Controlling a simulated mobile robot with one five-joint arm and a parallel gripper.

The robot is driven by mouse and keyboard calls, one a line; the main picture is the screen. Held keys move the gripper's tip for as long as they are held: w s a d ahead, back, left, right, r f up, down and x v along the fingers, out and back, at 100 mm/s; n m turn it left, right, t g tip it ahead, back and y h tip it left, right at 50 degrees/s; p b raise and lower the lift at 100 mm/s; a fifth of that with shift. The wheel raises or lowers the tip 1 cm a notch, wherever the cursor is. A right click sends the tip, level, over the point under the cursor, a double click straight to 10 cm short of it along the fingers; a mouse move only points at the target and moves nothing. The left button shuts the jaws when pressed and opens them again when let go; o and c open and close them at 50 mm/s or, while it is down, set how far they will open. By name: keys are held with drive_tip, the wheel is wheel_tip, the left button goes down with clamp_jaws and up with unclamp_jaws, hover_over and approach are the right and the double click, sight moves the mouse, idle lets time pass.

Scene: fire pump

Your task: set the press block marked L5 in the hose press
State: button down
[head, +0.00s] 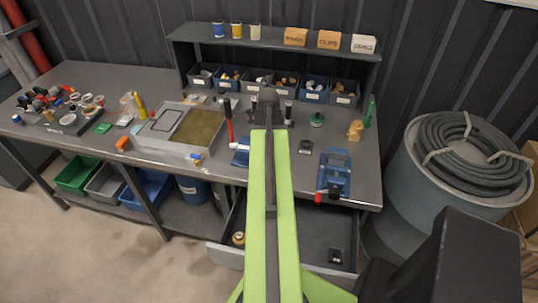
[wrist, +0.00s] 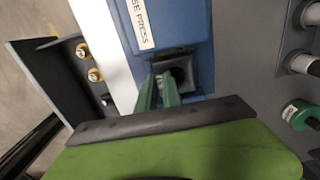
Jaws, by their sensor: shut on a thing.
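The blue hose press (wrist: 172,25), with a white label ending in "SE PRESS", fills the upper middle of the wrist view. In the head view a blue body, which I take for it, shows beside my arm (head: 241,157), partly hidden by it. My gripper (wrist: 170,80) has its green fingers close together at the press's near end. They are shut on a small dark block (wrist: 175,60) at a dark opening there. I cannot tell how deep the block sits, and no L5 mark is readable. In the head view my arm hides the fingers.
An open drawer (head: 310,235) below the bench holds a brass-coloured piece (head: 239,238) and a black block (head: 336,256). Another blue device (head: 335,172) with a red-tipped handle stands to the right. A red-handled hammer (head: 229,122) and a grey tray (head: 185,128) lie left of my arm.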

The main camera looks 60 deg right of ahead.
drive_tip(key=shift+f, duration=0.2)
drive_tip(key=c, duration=1.5)
unclamp_jaws()
drive_tip(key=shift+a, duration=0.1)
drive_tip(key=shift+r, duration=0.2)
wheel_tip(320, 180, up, 12)
drive_tip(key=p, duration=1.2)
